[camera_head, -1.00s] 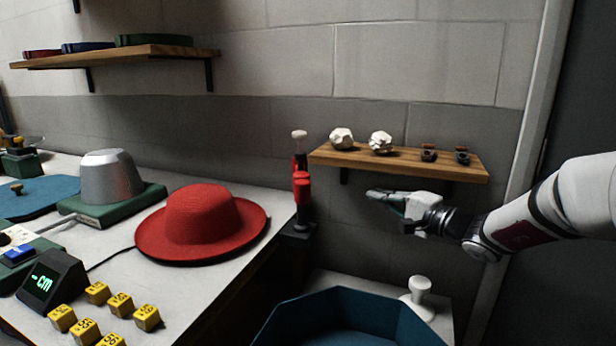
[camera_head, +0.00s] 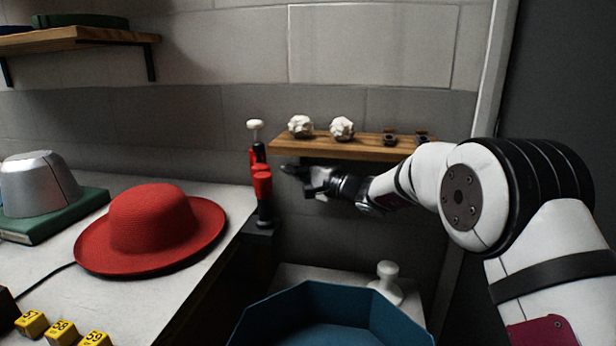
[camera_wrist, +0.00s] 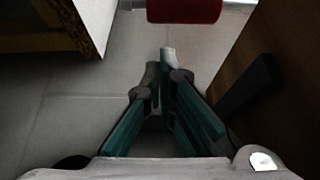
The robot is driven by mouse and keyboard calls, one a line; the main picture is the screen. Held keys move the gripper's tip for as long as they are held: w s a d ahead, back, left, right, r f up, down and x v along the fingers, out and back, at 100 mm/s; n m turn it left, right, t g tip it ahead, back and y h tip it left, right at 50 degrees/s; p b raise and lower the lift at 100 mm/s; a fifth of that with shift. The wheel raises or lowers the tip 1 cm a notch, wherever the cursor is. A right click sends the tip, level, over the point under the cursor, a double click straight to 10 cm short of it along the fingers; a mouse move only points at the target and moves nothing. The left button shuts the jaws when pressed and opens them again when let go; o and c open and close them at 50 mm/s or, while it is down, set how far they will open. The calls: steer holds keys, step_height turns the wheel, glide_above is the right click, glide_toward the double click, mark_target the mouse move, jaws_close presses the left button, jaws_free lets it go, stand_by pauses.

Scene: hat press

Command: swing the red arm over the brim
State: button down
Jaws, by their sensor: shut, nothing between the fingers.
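The red arm (camera_head: 262,183) stands folded upright on a dark mount at the bench's right edge, with a white knob (camera_head: 255,125) above it. The red hat (camera_head: 150,225) lies brim down on the bench, left of the red arm; its brim (camera_head: 205,235) is clear on top. My gripper (camera_head: 287,168) is shut and empty, just right of the red arm's upper part, with a small apparent gap. In the wrist view a red cylinder (camera_wrist: 185,9) lies just beyond my closed fingertips (camera_wrist: 167,58); contact does not show.
A wooden shelf (camera_head: 365,147) with white faceted pieces is just above and behind my gripper. A blue tub (camera_head: 290,305) and a white-knobbed stamp (camera_head: 387,284) stand below. Yellow blocks (camera_head: 62,331) and a silver hat form (camera_head: 38,185) are at left.

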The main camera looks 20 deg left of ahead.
steer(key=shift+s+a+r, duration=0.1)
steer(key=shift+s+a, duration=0.3)
steer(key=shift+a, duration=0.2)
steer(key=shift+s+a, duration=0.35)
steer(key=shift+a, duration=0.25)
steer(key=shift+a+g, duration=0.15)
steer(key=shift+g, duration=0.15)
